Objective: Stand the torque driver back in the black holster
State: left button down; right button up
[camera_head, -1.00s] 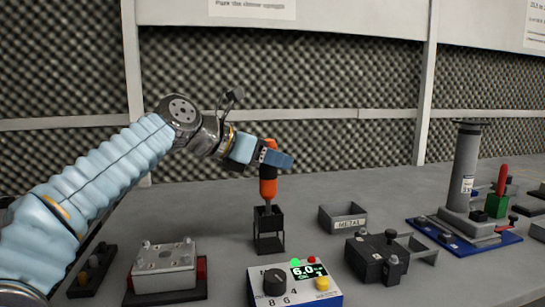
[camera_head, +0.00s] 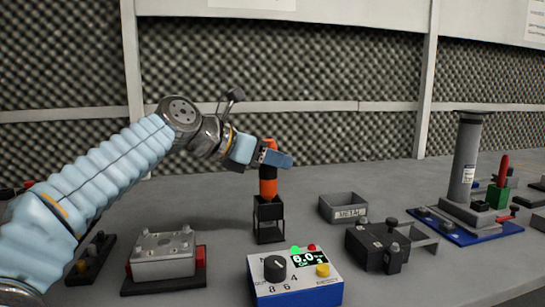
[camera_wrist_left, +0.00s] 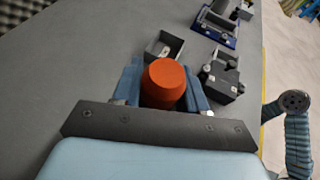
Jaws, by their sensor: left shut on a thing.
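The torque driver (camera_head: 268,184) is orange with a dark band and stands upright. Its lower end is inside the top of the black holster (camera_head: 269,212), an open-frame stand on the table. My left gripper (camera_head: 277,158) is shut around the upper part of the driver, above the holster. In the left wrist view the driver's round orange top (camera_wrist_left: 164,82) sits between the two blue fingers of my left gripper (camera_wrist_left: 162,90). The holster is hidden in that view. My right gripper is not in view in the head view.
A blue and white controller box (camera_head: 294,278) stands in front of the holster. A grey METAL bin (camera_head: 344,207) and a black fixture (camera_head: 377,248) are to the right. A metal block (camera_head: 163,256) is at left. A grey column on a blue base (camera_head: 465,228) stands far right.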

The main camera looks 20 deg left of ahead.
pick_arm(q)
jog(key=shift+f+b, duration=0.85)
jog(key=shift+f, duration=0.5)
jog(key=c, duration=0.5)
grip_release()
jog(key=p+v, duration=0.1)
jog(key=v, duration=1.3)
jog(key=shift+d, duration=0.1)
